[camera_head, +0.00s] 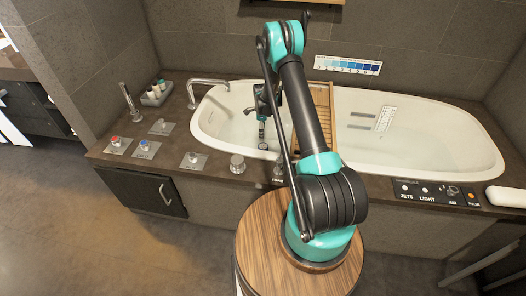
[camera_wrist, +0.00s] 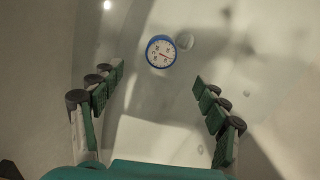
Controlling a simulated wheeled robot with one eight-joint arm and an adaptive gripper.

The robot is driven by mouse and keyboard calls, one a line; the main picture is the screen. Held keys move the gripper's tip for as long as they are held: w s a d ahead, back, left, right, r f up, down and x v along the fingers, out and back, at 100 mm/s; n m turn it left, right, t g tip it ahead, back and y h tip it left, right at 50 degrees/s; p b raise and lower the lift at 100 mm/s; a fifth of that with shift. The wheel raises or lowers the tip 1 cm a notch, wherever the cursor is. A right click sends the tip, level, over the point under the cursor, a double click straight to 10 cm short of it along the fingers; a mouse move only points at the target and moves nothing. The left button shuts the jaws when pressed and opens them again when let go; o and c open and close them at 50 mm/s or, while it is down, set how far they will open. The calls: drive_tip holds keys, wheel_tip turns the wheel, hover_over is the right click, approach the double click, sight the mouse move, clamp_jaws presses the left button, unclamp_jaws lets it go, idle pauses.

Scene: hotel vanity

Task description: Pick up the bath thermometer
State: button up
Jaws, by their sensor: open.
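The bath thermometer (camera_wrist: 161,51) is a round white dial with a blue rim and a red pointer. In the wrist view it lies in the tub, ahead of the fingertips and roughly centred between the two finger rows. My gripper (camera_wrist: 158,75) is open and empty, with green padded fingers spread wide to either side. In the head view my gripper (camera_head: 262,132) reaches down into the left part of the white bathtub (camera_head: 215,128). I cannot make out the thermometer in the head view.
A wooden bath tray (camera_head: 324,112) spans the tub right of my gripper. A faucet (camera_head: 207,82) and hand shower (camera_head: 129,101) stand at the left, with several knobs on the front deck. A small grey disc (camera_wrist: 185,41) lies beside the thermometer. A control panel (camera_head: 436,193) is at right.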

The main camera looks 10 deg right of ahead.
sight(263, 146)
wheel_tip(263, 146, down, 8)
drive_tip(key=shift+r, duration=0.2)
drive_tip(key=shift+w+d+f, duration=0.1)
drive_tip(key=shift+f, duration=1.25)
drive_tip(key=shift+w+d+f, duration=0.1)
drive_tip(key=shift+f, duration=1.2)
drive_tip(key=shift+c, duration=0.5)
drive_tip(key=c, duration=1.3)
drive_tip(key=shift+r, duration=0.1)
